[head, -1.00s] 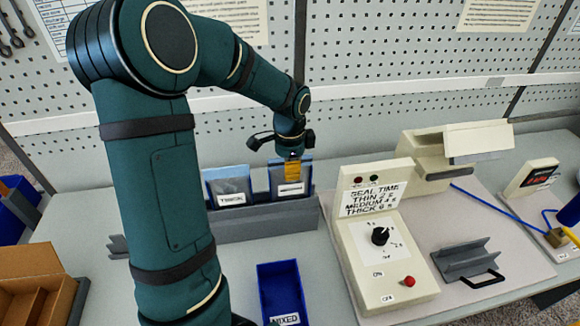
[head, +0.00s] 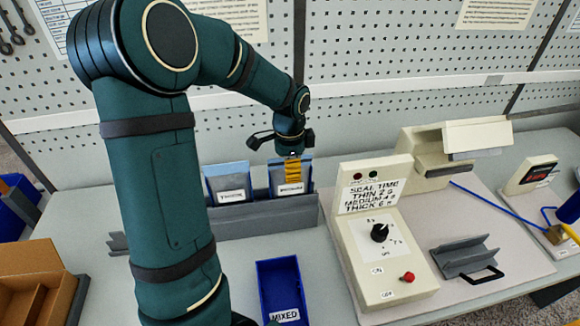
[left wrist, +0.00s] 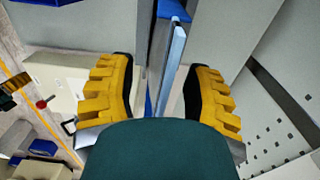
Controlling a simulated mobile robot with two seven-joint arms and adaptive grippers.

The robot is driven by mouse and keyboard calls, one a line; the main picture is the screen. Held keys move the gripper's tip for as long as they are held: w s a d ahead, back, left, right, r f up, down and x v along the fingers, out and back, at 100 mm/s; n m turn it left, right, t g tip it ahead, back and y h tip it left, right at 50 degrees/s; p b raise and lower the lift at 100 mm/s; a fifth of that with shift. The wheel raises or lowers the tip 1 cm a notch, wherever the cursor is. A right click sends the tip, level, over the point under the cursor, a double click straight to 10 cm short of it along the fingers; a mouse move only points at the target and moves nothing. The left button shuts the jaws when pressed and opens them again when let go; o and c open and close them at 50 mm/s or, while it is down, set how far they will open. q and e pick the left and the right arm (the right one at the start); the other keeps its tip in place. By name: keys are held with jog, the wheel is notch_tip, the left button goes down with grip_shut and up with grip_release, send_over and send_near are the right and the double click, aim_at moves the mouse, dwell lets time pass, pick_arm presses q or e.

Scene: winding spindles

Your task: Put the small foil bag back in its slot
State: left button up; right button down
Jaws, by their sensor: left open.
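A grey rack (head: 262,219) on the table holds two upright grey-blue foil bags. The left bag (head: 228,183) stands above a label that seems to read THICK. The right bag (head: 275,180) has a label reading MEDIUM. I cannot tell which is the small one. My left gripper (head: 292,172) is at the right bag, one yellow finger in front of it. In the left wrist view, its two yellow fingers (left wrist: 160,95) are apart, with a thin blue-edged bag (left wrist: 172,62) seen edge-on between them, clear of both.
A blue bin (head: 279,280) labelled MIXED stands in front of the rack. The cream control box (head: 385,255) is right of it, with a grey holder (head: 465,258) and a cream sealer (head: 432,160) beyond. A cardboard box (head: 30,265) sits at the left.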

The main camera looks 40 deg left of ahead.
pick_arm(q)
jog(key=shift+s+d+r, duration=0.15)
jog(key=shift+r, duration=1.9)
jog(key=shift+s+d+r, duration=0.1)
jog(key=shift+r, duration=1.9)
